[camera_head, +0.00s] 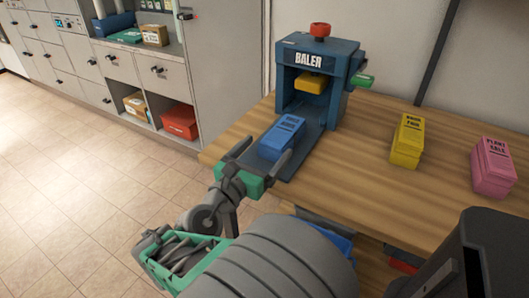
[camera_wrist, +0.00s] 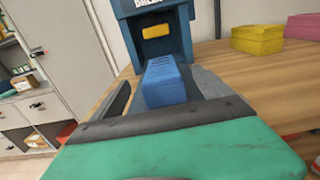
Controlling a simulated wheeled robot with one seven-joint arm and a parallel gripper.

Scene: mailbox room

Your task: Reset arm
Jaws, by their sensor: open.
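My gripper (camera_head: 262,157) is open at the near left end of the wooden table, its two fingers reaching toward the baler. A blue bundle (camera_head: 283,137) with dark lettering rests on the baler's flat tray, between or just beyond my fingertips. In the wrist view the blue bundle (camera_wrist: 164,82) stands ahead of the green gripper body, with a finger on each side. I cannot tell whether the fingers touch it. The blue baler (camera_head: 335,55) stands behind, with a yellow block (camera_head: 310,83) under its top and a red knob (camera_head: 320,29) above.
A yellow bundle (camera_head: 407,141) and a pink bundle (camera_head: 493,167) sit on the wooden table (camera_head: 361,186) to the right. Grey cabinets (camera_head: 112,61) with open shelves holding boxes stand at the left. A red box (camera_head: 179,121) sits on a low shelf. The tiled floor (camera_head: 60,160) at left is clear.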

